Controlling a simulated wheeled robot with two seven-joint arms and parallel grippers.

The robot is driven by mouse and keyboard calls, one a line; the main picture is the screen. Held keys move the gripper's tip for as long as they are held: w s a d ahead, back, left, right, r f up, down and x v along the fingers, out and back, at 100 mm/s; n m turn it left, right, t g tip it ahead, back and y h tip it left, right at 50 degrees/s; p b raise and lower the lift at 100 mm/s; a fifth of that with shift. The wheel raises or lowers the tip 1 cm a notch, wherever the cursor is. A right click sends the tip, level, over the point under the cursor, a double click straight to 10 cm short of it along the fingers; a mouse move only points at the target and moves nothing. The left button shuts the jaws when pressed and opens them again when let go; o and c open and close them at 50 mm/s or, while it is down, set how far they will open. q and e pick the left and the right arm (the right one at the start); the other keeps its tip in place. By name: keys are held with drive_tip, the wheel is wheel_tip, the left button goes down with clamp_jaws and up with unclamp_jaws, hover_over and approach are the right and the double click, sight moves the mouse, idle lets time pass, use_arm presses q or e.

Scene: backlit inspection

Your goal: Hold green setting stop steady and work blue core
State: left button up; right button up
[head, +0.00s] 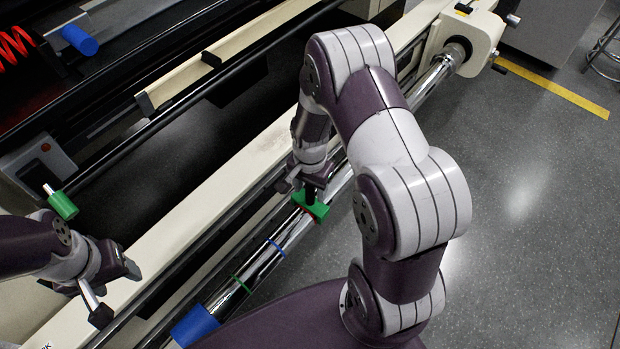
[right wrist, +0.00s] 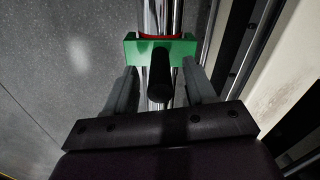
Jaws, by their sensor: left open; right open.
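The green setting stop (head: 314,207) sits on the chrome bar, with a dark handle standing up from it. My right gripper (head: 308,187) is at this handle. In the right wrist view the green stop (right wrist: 180,50) lies just beyond the fingertips. The open fingers of the right gripper (right wrist: 160,84) stand on either side of the black handle (right wrist: 160,76), with a gap on each side. A blue core (head: 195,326) is around the bar at the bottom. My left gripper (head: 124,270) is open, above the cream rail and left of the blue core.
The chrome bar (head: 298,226) runs diagonally to a cream end housing (head: 466,42) and carries blue and green rings. Another blue cylinder (head: 80,40) and a red coil (head: 14,46) are at the upper left. A green-handled lever (head: 62,205) stands near my left arm. Open floor lies right.

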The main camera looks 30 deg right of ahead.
drive_tip(key=shift+f, duration=0.55)
clamp_jaws()
